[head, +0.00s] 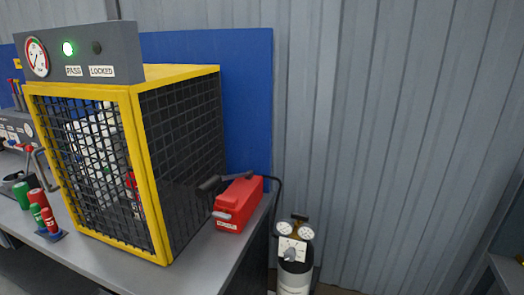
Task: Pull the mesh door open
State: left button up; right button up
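The mesh door (141,130) is the yellow-framed front of a cage on the bench at the left. Its black wire mesh fills the frame, and it looks closed against the cage. A grey bar handle (45,170) stands at the door's left edge. Pale cylinders show dimly behind the mesh. A grey panel (108,55) on top of the cage carries a round gauge, a lit green lamp by the PASS label and a dark lamp by the LOCKED label. Neither of my grippers is in view.
Red and green cylinders (36,198) stand on the bench left of the door, close in front of it. A red box with a black lever (239,200) sits right of the cage. A white cylinder with gauges (294,280) stands beyond the bench's right end.

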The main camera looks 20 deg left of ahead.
aim_at(121, 97)
jog(key=u, duration=1.7)
jog(key=i+j+z, duration=0.65)
jog(key=i, duration=0.15)
